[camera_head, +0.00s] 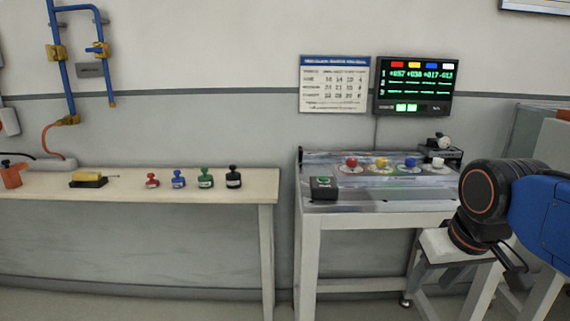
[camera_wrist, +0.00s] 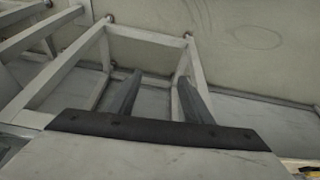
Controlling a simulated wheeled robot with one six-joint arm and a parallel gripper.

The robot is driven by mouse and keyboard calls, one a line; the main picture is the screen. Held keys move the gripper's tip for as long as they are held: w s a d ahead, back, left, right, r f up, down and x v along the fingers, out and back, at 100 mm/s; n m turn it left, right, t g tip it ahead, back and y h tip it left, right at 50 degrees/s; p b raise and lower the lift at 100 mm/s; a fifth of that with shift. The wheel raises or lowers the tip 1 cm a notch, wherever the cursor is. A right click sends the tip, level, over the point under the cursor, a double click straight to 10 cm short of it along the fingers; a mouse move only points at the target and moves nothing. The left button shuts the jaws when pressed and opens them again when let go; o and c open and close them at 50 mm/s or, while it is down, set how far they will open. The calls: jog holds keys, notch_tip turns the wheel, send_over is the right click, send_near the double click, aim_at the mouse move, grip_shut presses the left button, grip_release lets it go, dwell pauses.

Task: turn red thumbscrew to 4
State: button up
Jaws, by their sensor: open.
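The red thumbscrew (camera_head: 351,162) is the leftmost of a row on a panel (camera_head: 330,205) on the white-legged table. Yellow (camera_head: 381,163), blue (camera_head: 410,163) and white (camera_head: 438,162) thumbscrews stand to its right. The number marks around the red one are too small to read. My gripper (camera_head: 515,275) is low at the right of the head view, beside the table and well away from the red thumbscrew. In the wrist view my gripper (camera_wrist: 160,97) has its two fingers apart with nothing between them, above table legs and floor.
A display (camera_head: 413,87) and a printed chart (camera_head: 334,84) hang on the wall. The left bench (camera_head: 110,192) holds several coloured stamps and a yellow block. Blue pipes (camera_head: 66,60) are at the upper left.

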jog(key=s+f, duration=0.5)
jog(key=f, duration=0.3)
jog(key=shift+d+m+t, duration=0.25)
jog(key=shift+m+t, duration=0.05)
jog(key=shift+t, duration=0.1)
dwell(2.5)
